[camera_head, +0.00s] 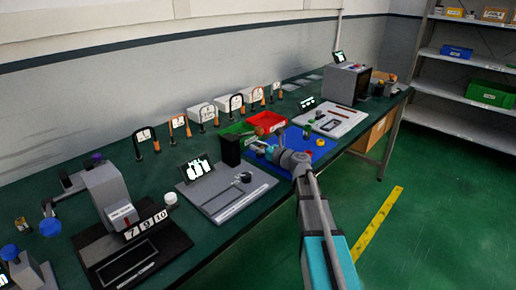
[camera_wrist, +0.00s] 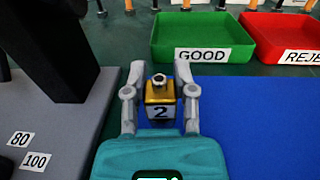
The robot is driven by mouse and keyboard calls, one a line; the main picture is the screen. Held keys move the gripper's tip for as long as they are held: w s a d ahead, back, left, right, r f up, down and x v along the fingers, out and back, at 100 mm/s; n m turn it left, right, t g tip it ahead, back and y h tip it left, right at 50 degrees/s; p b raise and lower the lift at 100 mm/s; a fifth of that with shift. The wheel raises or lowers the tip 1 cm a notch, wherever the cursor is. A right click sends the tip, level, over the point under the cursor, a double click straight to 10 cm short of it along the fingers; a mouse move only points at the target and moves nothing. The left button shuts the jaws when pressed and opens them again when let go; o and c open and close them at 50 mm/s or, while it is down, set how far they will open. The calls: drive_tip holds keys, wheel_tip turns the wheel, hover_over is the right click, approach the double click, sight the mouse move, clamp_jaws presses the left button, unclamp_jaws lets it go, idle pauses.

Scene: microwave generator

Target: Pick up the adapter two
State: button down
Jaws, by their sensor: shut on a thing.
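Adapter two (camera_wrist: 161,96) is a small yellow block with a grey knob on top and a white label reading 2. In the wrist view it sits between the two fingers of my gripper (camera_wrist: 160,88), which are shut on its sides. The adapter is upright over the blue mat (camera_wrist: 265,120); I cannot tell whether it touches the mat. In the head view my gripper (camera_head: 264,147) is at the left part of the blue mat (camera_head: 294,146), and the adapter is too small there to make out clearly.
A green bin marked GOOD (camera_wrist: 200,30) and a red bin (camera_wrist: 283,30) stand beyond the mat. A grey plate (camera_wrist: 50,135) with a black upright part lies to the left. Several tools and devices line the green bench. A shelf (camera_head: 460,120) stands far right.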

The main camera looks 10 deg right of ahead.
drive_tip(key=shift+r+p, duration=4.85)
drive_tip(key=shift+r, duration=0.05)
drive_tip(key=shift+r, duration=0.1)
wheel_tip(320, 180, up, 10)
drive_tip(key=p, duration=1)
